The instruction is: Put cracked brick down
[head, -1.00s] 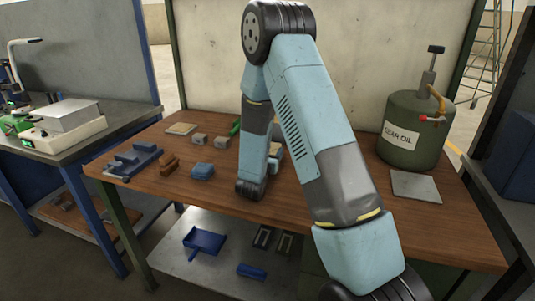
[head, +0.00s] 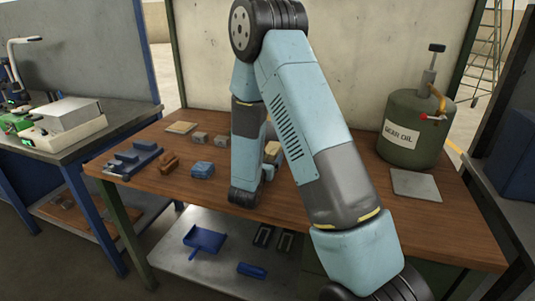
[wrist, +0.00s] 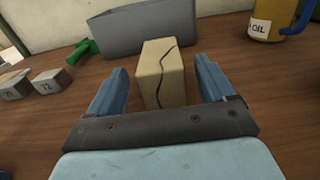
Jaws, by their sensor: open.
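The cracked brick (wrist: 160,75) is a tan block with a dark jagged line down it. It rests on the brown wooden bench (wrist: 60,120), between the two blue fingers of my gripper (wrist: 158,68) in the wrist view. The fingers are open, with a gap showing on each side of the brick. In the head view a small tan part of the brick (head: 272,150) shows behind my arm. My gripper is hidden behind the arm there.
A grey bin (wrist: 140,35) stands just behind the brick. Labelled grey blocks (wrist: 52,82) and a green object (wrist: 84,48) lie left. A yellow oil jug (wrist: 272,18) stands right. In the head view, a gear oil can (head: 415,130) and grey plate (head: 416,185) occupy the bench's right side.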

